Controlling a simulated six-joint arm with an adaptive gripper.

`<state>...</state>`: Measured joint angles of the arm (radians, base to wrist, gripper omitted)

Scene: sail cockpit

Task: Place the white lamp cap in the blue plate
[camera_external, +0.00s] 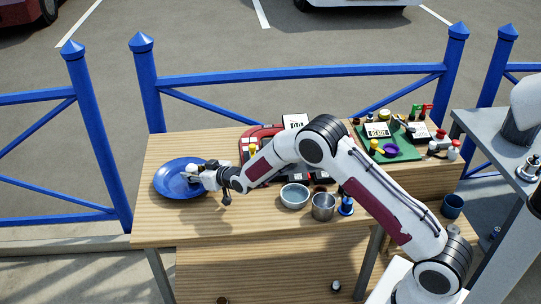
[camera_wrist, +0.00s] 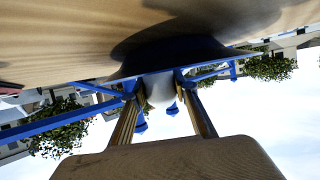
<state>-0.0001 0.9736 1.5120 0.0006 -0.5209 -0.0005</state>
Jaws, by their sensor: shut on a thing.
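The blue plate (camera_external: 172,184) lies at the left end of the wooden table. My gripper (camera_external: 196,175) reaches in from the right, low over the plate's right part. In the wrist view the gripper (camera_wrist: 163,92) is shut on a small white rounded thing, the white lamp cap (camera_wrist: 158,91), between its two fingertips. The plate (camera_wrist: 170,52) shows dark and in shadow just beyond the fingertips. I cannot tell whether the cap touches the plate. In the external view the cap is hard to tell apart from the pale gripper parts.
A light blue bowl (camera_external: 294,196) and a metal cup (camera_external: 323,207) stand near the table's front edge, under my arm. A red-edged case (camera_external: 251,134) is behind them. A green board (camera_external: 402,154) with several small items lies at the right. A blue fence (camera_external: 300,75) runs behind the table.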

